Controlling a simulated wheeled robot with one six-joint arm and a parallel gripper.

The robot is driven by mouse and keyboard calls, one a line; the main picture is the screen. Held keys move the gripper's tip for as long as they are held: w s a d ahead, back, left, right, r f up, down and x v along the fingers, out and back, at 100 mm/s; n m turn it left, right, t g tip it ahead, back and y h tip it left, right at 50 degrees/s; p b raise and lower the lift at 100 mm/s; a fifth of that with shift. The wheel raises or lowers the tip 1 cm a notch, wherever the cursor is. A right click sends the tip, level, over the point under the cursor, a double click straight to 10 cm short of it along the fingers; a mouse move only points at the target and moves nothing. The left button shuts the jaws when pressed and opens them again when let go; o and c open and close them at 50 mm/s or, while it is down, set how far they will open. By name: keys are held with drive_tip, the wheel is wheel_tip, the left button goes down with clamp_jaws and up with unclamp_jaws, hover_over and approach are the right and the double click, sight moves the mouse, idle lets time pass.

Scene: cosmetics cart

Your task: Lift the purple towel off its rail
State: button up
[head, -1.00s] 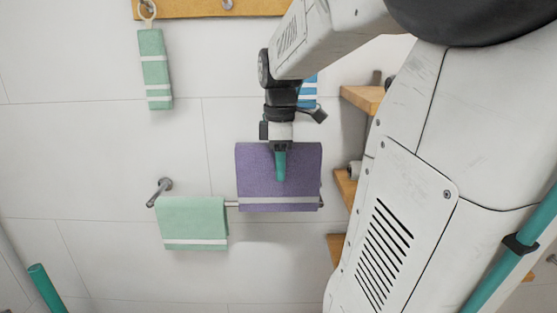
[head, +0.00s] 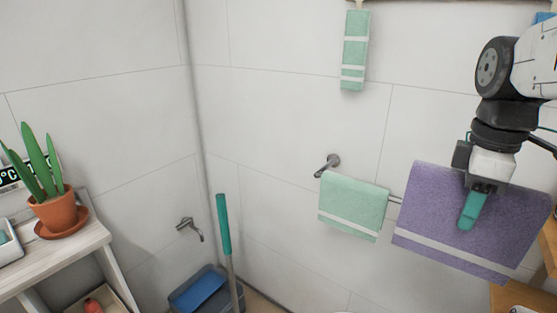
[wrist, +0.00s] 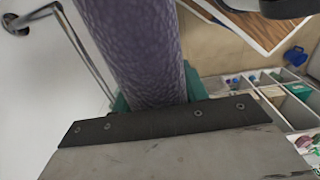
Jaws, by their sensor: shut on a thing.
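The purple towel (head: 430,215), with a pale stripe near its lower edge, hangs at the right of the head view. My gripper (head: 472,210), with teal fingers, is shut on its upper part from above. In the wrist view the towel (wrist: 140,50) stands out from between the fingers, with a bare stretch of the metal rail (wrist: 85,55) to its left and a visible gap between them. In the head view the towel covers most of the rail (head: 395,199), so its right part is hidden.
A mint towel (head: 352,207) hangs on the rail's left part. Another mint towel (head: 355,50) hangs higher up. Wooden shelves (head: 525,297) stand close at the right. A plant (head: 48,190) on a shelf unit and a blue-grey bucket (head: 205,290) are at the left.

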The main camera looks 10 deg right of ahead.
sight(515, 245)
drive_tip(key=shift+r, duration=0.45)
drive_tip(key=s+a, duration=0.1)
drive_tip(key=s, duration=0.2)
drive_tip(key=s+a, duration=0.1)
drive_tip(key=s, duration=0.2)
drive_tip(key=s+a, duration=0.1)
drive_tip(key=s, duration=0.2)
drive_tip(key=shift+s, duration=0.25)
